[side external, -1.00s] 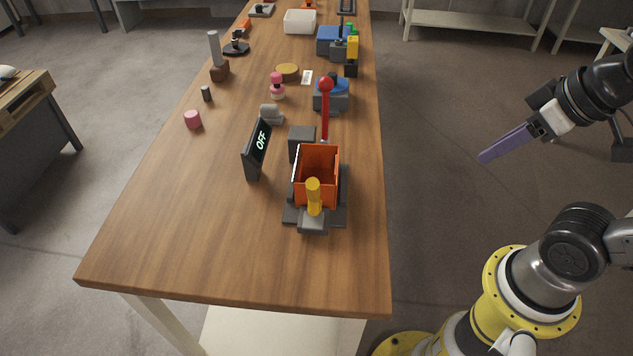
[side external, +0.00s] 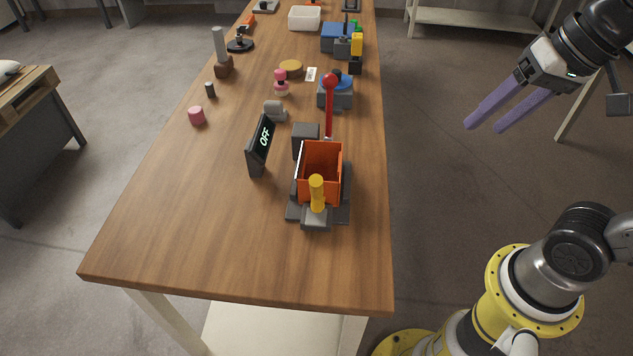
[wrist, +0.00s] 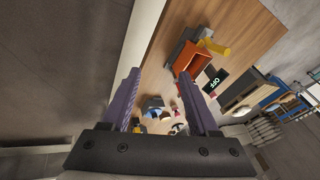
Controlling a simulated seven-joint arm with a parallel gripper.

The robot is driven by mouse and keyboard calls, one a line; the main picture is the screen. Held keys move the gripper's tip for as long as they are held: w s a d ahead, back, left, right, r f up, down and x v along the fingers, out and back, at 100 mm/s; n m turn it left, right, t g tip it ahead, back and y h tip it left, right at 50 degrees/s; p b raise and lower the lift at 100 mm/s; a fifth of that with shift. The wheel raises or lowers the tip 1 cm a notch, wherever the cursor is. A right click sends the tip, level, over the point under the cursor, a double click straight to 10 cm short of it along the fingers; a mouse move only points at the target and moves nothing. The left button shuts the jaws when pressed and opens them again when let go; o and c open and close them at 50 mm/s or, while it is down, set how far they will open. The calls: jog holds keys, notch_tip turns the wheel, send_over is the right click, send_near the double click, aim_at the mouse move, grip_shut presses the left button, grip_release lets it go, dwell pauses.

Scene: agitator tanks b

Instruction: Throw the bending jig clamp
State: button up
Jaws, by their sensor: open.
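I cannot tell for sure which fixture is the bending jig clamp. An orange open-topped box (side external: 332,184) on a dark base has a yellow handle (side external: 316,192) at its near side. A red ball-topped lever (side external: 329,108) stands upright behind the box. The box (wrist: 193,58) and yellow handle (wrist: 215,47) also show in the wrist view. My gripper (side external: 485,127), with two long purple fingers, is open and empty, in the air right of the table. In the wrist view my gripper (wrist: 160,74) has its fingers spread with nothing between them.
A dark display reading OFF (side external: 260,147) stands left of the orange box. A blue-topped grey device (side external: 342,93), a pink figure (side external: 281,82) and a pink cylinder (side external: 196,116) stand farther back. A white bin (side external: 304,19) is at the far end. The table's near left (side external: 190,230) is clear.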

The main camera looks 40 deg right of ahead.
jog(key=w+a+r+m+g+y, duration=0.1)
jog(key=w+a+r+m+g, duration=0.1)
jog(key=w+a+r+m, duration=0.3)
jog(key=g+y, duration=0.2)
jog(key=g, duration=0.2)
send_over(316, 198)
jog(key=w+d, duration=0.3)
jog(key=d, duration=0.2)
notch_tip(316, 198, down, 9)
jog(key=shift+g, duration=0.3)
jog(key=x, duration=1.4)
jog(key=shift+s+d, duration=0.2)
jog(key=shift+d, duration=0.05)
jog(key=shift+c, duration=0.2)
grip_shut()
